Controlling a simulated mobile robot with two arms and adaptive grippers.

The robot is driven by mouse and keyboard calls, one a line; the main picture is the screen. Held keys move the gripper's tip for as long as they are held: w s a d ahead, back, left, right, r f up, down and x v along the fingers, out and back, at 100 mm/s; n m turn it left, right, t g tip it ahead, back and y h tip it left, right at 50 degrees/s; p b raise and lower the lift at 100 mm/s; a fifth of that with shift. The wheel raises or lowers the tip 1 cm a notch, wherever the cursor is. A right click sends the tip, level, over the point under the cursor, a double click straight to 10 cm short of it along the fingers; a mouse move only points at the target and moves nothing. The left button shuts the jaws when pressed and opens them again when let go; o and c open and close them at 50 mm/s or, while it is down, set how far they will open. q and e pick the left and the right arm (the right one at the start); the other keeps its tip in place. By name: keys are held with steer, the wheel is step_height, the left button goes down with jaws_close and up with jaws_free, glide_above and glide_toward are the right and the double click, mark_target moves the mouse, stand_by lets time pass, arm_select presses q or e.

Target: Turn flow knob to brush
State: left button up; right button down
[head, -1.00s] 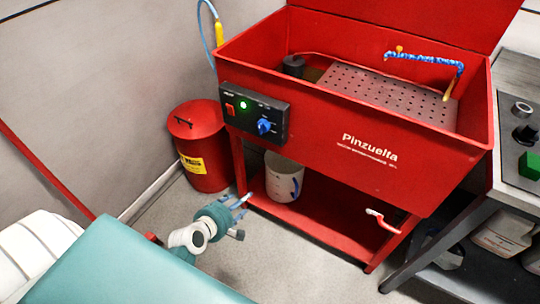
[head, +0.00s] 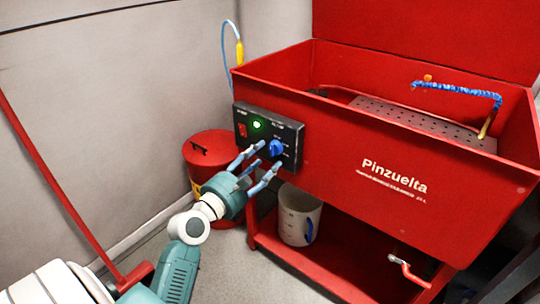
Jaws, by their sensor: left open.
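The blue flow knob (head: 276,147) sits on the right part of a black control panel (head: 293,131) on the front of the red parts washer (head: 330,150). The fingers look empty. I cannot tell whether a fingertip touches the panel. The knob's markings are too small to read. My right gripper is not in view.
A red bin (head: 207,150) stands left of the washer, partly behind my left arm. A white bucket (head: 299,215) is on the washer's lower shelf. A red-handled valve (head: 408,270) sticks out low on the right. A blue hose (head: 455,88) hangs over the basin.

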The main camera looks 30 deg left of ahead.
mark_target(271, 152)
arm_select(q)
steer(key=w, duration=0.3)
steer(key=shift+w, duration=0.45)
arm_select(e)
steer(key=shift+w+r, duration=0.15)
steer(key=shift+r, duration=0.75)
